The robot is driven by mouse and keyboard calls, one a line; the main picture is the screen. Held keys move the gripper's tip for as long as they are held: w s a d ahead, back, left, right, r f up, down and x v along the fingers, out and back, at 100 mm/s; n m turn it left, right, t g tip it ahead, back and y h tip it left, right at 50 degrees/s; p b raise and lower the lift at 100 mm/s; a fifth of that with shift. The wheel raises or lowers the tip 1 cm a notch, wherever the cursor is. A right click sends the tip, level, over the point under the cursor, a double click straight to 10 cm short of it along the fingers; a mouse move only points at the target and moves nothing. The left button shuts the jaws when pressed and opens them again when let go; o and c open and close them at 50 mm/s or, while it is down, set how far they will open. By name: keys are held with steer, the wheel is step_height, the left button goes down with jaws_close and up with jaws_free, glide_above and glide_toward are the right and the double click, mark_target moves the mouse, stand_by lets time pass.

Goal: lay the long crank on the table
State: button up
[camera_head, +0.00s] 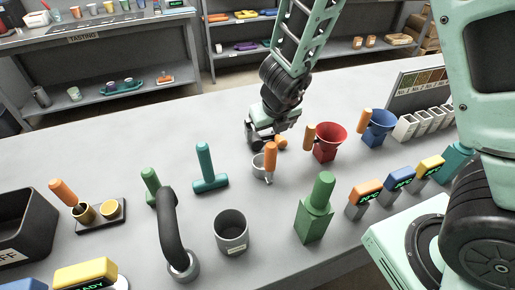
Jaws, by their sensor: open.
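My gripper (262,137) is open, low over the far middle of the table (120,160). A small orange-ended piece (281,142) is beside its fingers; most of it is hidden, and I cannot tell whether it is the long crank. No other thing in view is clearly a long crank. A metal cup with an orange handle (271,158) stands just nearer than the gripper.
Right of the gripper stand a red funnel (331,133) and a blue funnel (382,120). Nearer are a teal T-shaped tool (208,181), a dark curved pipe (170,225), a grey cup (231,242) and a green-handled block (315,216). The table's far left is clear.

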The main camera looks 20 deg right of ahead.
mark_target(265, 142)
steer(key=b+x, duration=0.3)
steer(key=x, duration=0.3)
steer(key=shift+w+a+f, duration=0.1)
steer(key=shift+w+f, duration=0.05)
steer(key=shift+w, duration=0.1)
steer(key=c, duration=0.9)
steer(key=shift+c, duration=0.6)
steer(key=shift+r, duration=0.2)
